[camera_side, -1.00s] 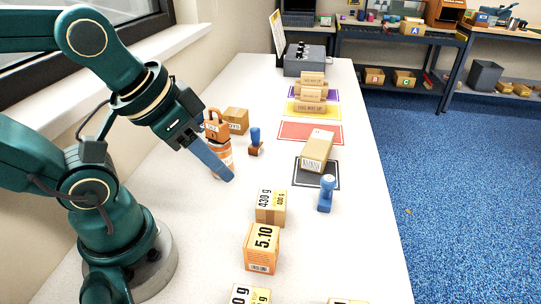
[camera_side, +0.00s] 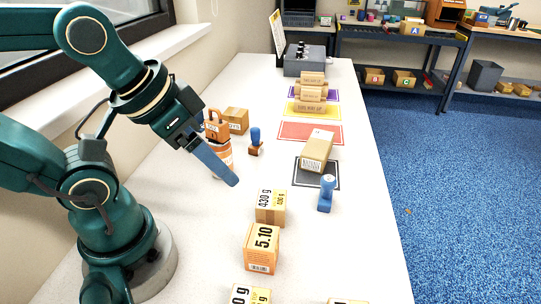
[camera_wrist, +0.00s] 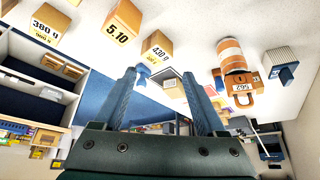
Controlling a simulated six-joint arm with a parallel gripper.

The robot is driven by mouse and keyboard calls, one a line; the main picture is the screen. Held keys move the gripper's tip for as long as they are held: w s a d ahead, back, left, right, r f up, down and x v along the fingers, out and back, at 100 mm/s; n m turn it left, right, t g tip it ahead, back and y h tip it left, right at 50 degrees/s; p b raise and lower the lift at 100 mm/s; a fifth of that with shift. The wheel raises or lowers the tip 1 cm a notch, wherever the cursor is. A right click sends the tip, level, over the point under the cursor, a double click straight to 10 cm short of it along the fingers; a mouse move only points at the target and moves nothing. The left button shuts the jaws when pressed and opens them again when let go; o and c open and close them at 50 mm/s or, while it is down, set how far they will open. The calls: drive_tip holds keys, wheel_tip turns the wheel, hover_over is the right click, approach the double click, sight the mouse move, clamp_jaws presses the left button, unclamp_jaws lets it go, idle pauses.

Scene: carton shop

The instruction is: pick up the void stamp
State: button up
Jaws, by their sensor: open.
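Two stamps show in the side view, and I cannot read which is the void stamp. A light blue stamp (camera_side: 326,194) stands upright near the table's right edge, by the black-framed mat. A stamp with a darker blue handle and brown base (camera_side: 256,142) stands farther back, beside the cardboard boxes. My gripper (camera_side: 236,182) is above the table, left of the light blue stamp and apart from it. In the wrist view, my gripper (camera_wrist: 160,75) is open and empty, with a blue stamp shape (camera_wrist: 141,76) partly hidden near the left finger.
The 430 g carton (camera_side: 271,207) and 5.10 carton (camera_side: 262,247) stand in front of my gripper. A tan carton (camera_side: 316,151) sits on the black-framed mat (camera_side: 301,177). Table space between gripper and mat is clear.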

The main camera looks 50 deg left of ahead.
wheel_tip(320, 180, up, 5)
drive_tip(key=m+t+y, duration=0.4)
drive_tip(key=m+t, duration=0.3)
drive_tip(key=m, duration=2.6)
hover_over(326, 183)
drive_tip(key=s+d, duration=0.1)
drive_tip(key=s, duration=0.2)
wheel_tip(326, 183, down, 14)
drive_tip(key=shift+s+f, duration=0.15)
drive_tip(key=shift+f, duration=0.6)
drive_tip(key=shift+x, duration=2.6)
drive_tip(key=shift+r, duration=0.1)
